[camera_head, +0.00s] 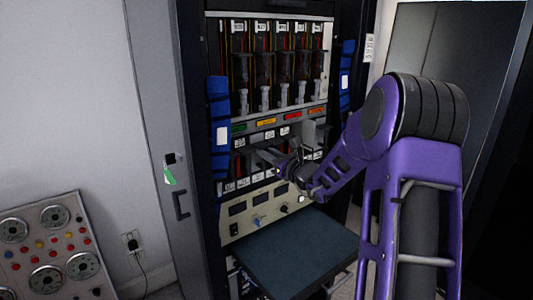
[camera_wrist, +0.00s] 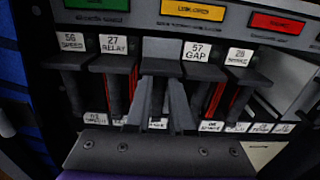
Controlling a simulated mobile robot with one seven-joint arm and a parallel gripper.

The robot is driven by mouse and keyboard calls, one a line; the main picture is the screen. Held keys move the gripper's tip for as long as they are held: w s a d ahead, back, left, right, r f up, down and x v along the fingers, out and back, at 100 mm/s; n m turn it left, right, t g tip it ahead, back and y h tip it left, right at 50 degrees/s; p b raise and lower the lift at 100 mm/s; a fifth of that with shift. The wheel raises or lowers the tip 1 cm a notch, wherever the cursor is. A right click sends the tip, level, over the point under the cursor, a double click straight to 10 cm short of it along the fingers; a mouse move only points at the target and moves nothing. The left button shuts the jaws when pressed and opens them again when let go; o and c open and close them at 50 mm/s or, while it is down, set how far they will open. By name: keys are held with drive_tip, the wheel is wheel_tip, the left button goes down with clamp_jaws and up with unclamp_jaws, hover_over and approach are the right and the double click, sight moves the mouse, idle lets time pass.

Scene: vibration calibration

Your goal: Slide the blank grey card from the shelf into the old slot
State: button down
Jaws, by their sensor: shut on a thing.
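My gripper (camera_wrist: 160,118) is in front of the lower card row of the rack, its two fingers closed in on a dark grey card (camera_wrist: 162,48). The card's front has no label that I can see. It stands in the row between the cards labelled 27 RELAY (camera_wrist: 114,45) and 57 GAP (camera_wrist: 197,52). How deep it sits in its slot is hard to tell. My gripper (camera_head: 293,170) also shows at the rack in the head view, where it hides much of that part of the row.
Cards labelled 56 (camera_wrist: 73,44) and 28 (camera_wrist: 239,57) flank the row. Green, yellow and red indicators (camera_wrist: 192,11) run above it. A dark shelf (camera_head: 300,255) juts out below the control panel (camera_head: 262,208). Blue padded strips (camera_head: 219,100) line the rack sides.

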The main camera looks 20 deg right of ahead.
drive_tip(key=shift+r, duration=0.1)
drive_tip(key=c, duration=0.7)
unclamp_jaws()
drive_tip(key=shift+w, duration=0.1)
drive_tip(key=shift+f+b, duration=0.6)
drive_tip(key=shift+f, duration=0.05)
drive_tip(key=shift+v, duration=2.55)
drive_tip(key=shift+b+v, duration=0.3)
drive_tip(key=shift+v, duration=2.7)
